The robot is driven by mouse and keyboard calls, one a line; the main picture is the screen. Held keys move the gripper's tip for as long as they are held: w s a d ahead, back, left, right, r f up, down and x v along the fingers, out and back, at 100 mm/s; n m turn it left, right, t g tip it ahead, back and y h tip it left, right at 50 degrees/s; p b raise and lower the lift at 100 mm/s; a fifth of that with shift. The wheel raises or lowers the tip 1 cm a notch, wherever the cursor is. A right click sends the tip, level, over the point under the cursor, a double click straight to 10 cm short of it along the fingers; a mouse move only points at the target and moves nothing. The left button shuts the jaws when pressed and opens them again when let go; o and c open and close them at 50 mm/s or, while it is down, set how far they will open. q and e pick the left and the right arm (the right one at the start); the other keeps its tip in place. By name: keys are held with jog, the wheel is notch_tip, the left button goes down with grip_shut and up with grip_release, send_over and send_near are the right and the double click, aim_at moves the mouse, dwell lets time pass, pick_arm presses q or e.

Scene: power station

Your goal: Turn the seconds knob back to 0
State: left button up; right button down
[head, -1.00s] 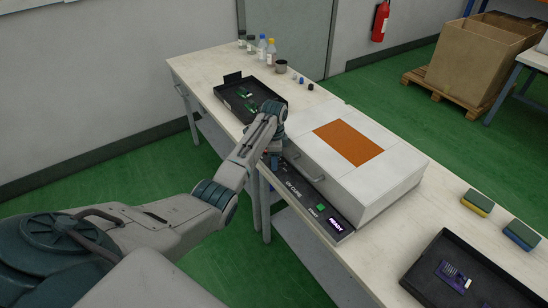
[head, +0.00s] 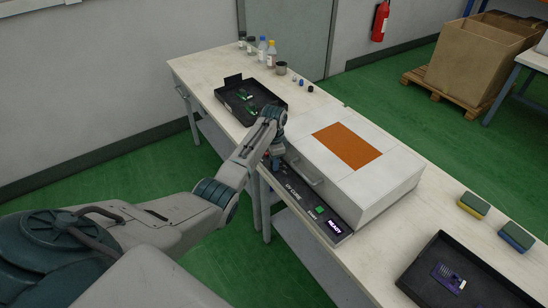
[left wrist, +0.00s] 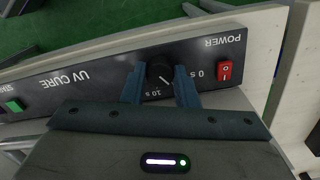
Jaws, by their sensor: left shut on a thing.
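The seconds knob (left wrist: 159,76) is a small dark round knob with a pale pointer line, on the black front panel (left wrist: 90,82) of the UV cure box. In the left wrist view my left gripper (left wrist: 160,82) has one finger on each side of it and is shut on it. A 0 s mark (left wrist: 196,74) shows beside the right finger, and a 10 s mark (left wrist: 157,91) near the knob. In the head view my left gripper (head: 277,160) is at the panel's far end and hides the knob. My right gripper is not in view.
A red power switch (left wrist: 225,72) sits close to the fingers. The cure box (head: 385,185) has an orange-topped lid and a front handle (head: 305,173). A green button (head: 319,209) and a READY display (head: 334,227) are on the panel's near end. A black tray (head: 235,110) stands beyond.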

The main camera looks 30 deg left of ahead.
pick_arm(q)
jog(key=n+p, duration=0.2)
jog(key=n, duration=0.1)
jog(key=shift+r, duration=0.15)
jog(key=shift+n+p, duration=0.7)
jog(key=shift+n, duration=0.4)
jog(key=shift+w, duration=0.1)
jog(key=o, duration=1)
notch_tip(320, 180, up, 11)
jog(key=shift+a+f+b, duration=0.1)
jog(key=shift+f+b, duration=0.1)
jog(key=shift+b, duration=0.7)
